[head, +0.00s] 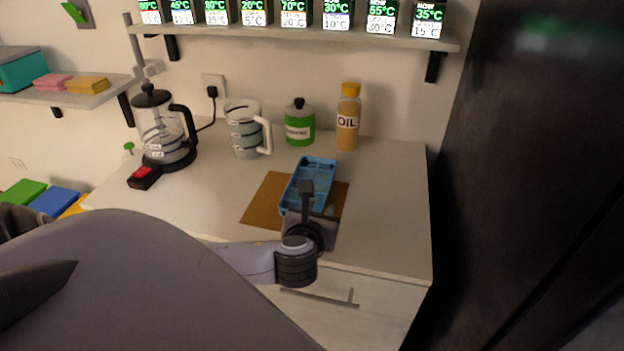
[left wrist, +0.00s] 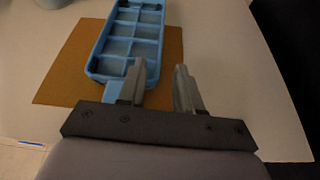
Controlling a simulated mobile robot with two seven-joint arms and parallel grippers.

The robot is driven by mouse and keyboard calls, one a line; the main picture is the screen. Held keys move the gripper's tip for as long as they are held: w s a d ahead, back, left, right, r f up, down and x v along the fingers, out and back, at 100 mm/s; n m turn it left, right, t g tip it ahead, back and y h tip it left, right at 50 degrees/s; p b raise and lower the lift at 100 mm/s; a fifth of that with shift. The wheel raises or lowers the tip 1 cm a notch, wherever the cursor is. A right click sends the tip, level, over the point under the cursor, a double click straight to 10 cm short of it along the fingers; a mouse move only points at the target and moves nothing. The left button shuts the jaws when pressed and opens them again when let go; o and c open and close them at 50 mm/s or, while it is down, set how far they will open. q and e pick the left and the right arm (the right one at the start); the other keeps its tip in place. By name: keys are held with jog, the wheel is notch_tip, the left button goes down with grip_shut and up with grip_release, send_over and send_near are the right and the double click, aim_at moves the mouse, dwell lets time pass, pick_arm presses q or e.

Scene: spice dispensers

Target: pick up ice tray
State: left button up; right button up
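The ice tray (head: 313,176) is blue, with several compartments, and lies on a brown mat (head: 262,203) on the white counter. My left gripper (head: 306,188) is over the near end of the tray in the head view. In the left wrist view the tray (left wrist: 131,34) lies just beyond the fingers of my left gripper (left wrist: 158,75). The two fingers are apart, with the left one in front of the tray's near right corner and the right one over the mat. I cannot tell whether they touch the tray. My right gripper is not in view.
A kettle (head: 162,130), a measuring jug (head: 243,132), a green jar (head: 299,124) and an oil bottle (head: 348,120) stand at the back of the counter (head: 390,190). A shelf of several spice dispensers (head: 294,12) hangs above. The counter's right part is clear. A dark tall surface (head: 530,180) stands to the right.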

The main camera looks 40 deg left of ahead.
pick_arm(q)
jog(key=shift+w+a+f, duration=0.1)
jog(key=shift+w+a, duration=0.25)
jog(key=shift+w, duration=0.3)
jog(key=shift+x, duration=3.2)
jog(key=shift+d+f, duration=0.1)
jog(key=shift+f, duration=0.05)
grip_shut()
